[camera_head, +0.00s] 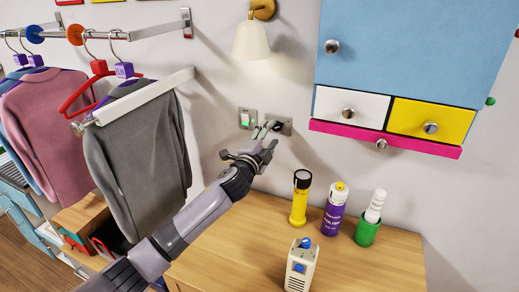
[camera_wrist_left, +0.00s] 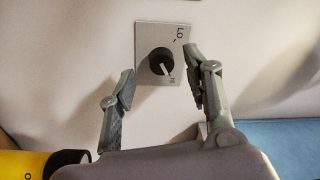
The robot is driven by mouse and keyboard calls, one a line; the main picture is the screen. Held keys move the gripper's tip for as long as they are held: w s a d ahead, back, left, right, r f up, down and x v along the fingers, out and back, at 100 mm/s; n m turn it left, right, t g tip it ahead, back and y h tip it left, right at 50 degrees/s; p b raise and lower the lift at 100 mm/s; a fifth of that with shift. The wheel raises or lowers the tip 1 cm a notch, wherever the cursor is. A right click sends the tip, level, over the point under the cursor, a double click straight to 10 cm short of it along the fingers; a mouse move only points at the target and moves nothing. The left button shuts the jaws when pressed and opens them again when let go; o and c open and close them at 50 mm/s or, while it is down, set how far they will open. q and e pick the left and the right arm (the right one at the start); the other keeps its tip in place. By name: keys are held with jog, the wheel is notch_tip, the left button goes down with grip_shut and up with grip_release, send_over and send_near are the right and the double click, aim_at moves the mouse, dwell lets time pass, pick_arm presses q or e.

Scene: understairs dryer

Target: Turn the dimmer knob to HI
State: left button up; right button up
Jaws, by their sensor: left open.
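The dimmer is a grey wall plate (camera_wrist_left: 150,34) with a round black knob (camera_wrist_left: 158,62), seen in the left wrist view. A pale pointer on the knob points to the lower right, at a small mark that looks like HI. The other mark, LO, is near the plate's upper right. My left gripper (camera_wrist_left: 158,66) is open, with one finger on each side of the knob and visible gaps between. In the head view, my left gripper (camera_head: 268,137) is at the dimmer plate (camera_head: 285,127) and partly hides it. My right gripper is not in view.
A switch plate with a green light (camera_head: 246,119) is just left of the dimmer. A wall lamp (camera_head: 251,41) hangs above. A cabinet (camera_head: 408,45) juts out at right. A yellow torch (camera_head: 299,205), a purple can (camera_head: 334,212) and a green cup (camera_head: 367,232) stand on the wooden top below.

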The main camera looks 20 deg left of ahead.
pick_arm(q)
jog(key=s, duration=0.9)
jog(key=shift+a+f, duration=0.25)
jog(key=shift+a, duration=0.15)
